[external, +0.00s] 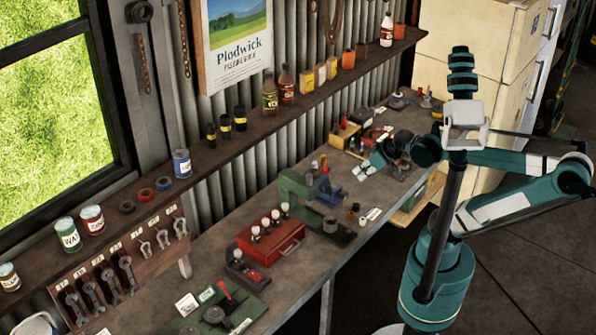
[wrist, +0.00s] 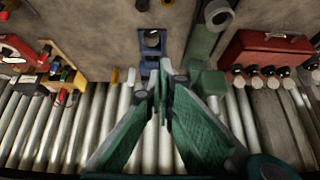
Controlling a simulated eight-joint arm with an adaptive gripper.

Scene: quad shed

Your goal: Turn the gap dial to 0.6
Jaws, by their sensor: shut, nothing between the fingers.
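I cannot pick out the gap dial or its 0.6 mark with certainty in either view. In the external view a round grey part (external: 214,314) sits on a green plate at the near end of the bench, too small to read.
A red toolbox (external: 271,241) stands left of the vise and also shows in the wrist view (wrist: 268,48). A wooden box of coloured items (external: 344,131) stands near the wall. The shelf (external: 230,145) carries bottles and cans. Bare bench (external: 205,265) shows near the toolbox.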

